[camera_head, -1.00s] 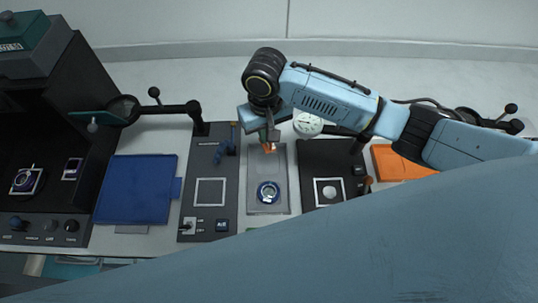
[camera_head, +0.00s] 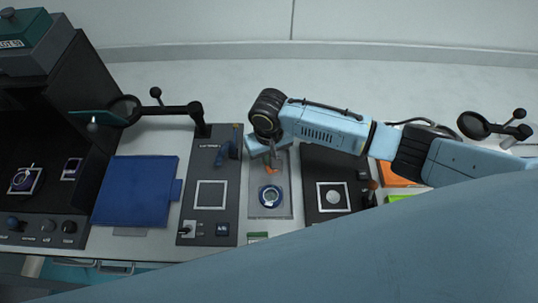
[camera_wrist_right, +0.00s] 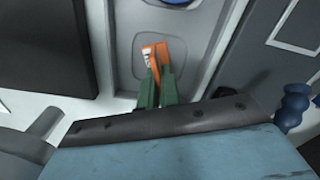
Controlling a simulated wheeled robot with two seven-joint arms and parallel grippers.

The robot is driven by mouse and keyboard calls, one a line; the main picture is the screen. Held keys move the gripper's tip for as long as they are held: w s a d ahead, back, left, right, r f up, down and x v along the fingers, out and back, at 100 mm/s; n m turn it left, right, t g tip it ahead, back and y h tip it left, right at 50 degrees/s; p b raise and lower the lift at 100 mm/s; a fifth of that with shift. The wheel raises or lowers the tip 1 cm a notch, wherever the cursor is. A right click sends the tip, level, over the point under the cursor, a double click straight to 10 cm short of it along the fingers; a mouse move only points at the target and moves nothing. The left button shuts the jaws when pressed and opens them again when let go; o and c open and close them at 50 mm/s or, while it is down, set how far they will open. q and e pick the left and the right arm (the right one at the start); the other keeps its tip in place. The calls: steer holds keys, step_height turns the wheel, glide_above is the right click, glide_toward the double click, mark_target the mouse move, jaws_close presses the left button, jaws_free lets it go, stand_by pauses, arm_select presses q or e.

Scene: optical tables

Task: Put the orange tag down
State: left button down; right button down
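The orange tag (camera_head: 270,171) is small and shows at the tip of my right gripper (camera_head: 272,165), over the grey plate (camera_head: 284,208) in the middle of the bench. In the right wrist view, the tag (camera_wrist_right: 162,54) sticks out between the green fingertips (camera_wrist_right: 157,88), which are close together on it. A small white patch shows on its left side. The grey plate (camera_wrist_right: 193,50) lies behind it; I cannot tell whether the tag touches the plate. My left gripper is not in view.
A blue-ringed round piece (camera_head: 269,196) sits on the plate just in front of the tag. Dark panels with square frames stand left (camera_head: 211,222) and right (camera_head: 322,208). A blue mat (camera_head: 137,190) lies further left. An orange tray (camera_head: 392,175) is partly hidden by my arm.

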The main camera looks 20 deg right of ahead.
steer(key=c, duration=1.6)
jaws_free()
steer(key=shift+f, duration=0.1)
step_height(320, 180, up, 12)
steer(key=shift+r+p, duration=0.2)
steer(key=shift+p, duration=0.75)
